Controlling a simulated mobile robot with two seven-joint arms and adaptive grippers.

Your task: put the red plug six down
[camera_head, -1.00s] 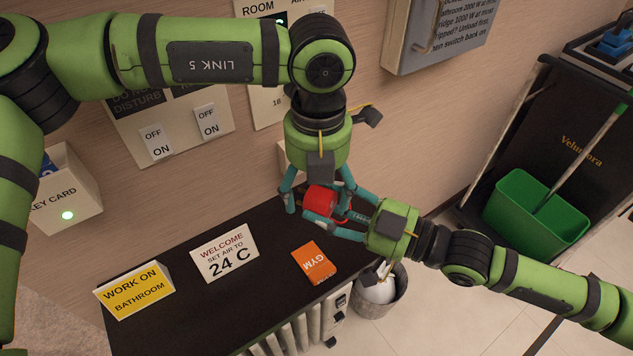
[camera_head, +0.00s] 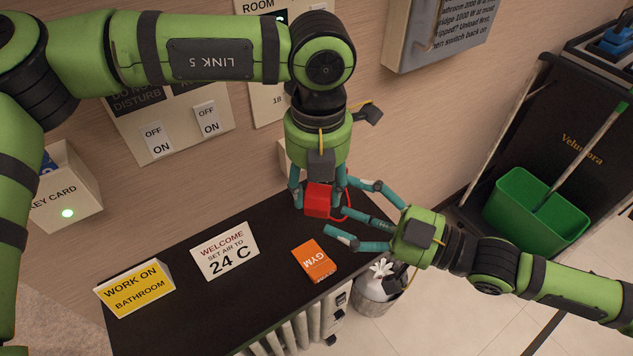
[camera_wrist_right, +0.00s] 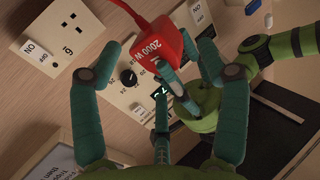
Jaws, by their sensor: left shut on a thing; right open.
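The red plug (camera_head: 318,201) is a red block with a red cord, held above the dark counter (camera_head: 190,318). My left gripper (camera_head: 318,205) comes down from above and is shut on it. In the right wrist view the plug (camera_wrist_right: 158,58) shows a "2000 W" label and its cord runs to the upper left. My right gripper (camera_head: 342,210) is open just to the right of the plug; its fingers, spread apart, also frame the plug in the right wrist view. Part of the plug is hidden behind the left gripper's fingers.
A wall socket (camera_wrist_right: 67,37) shows in the right wrist view.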

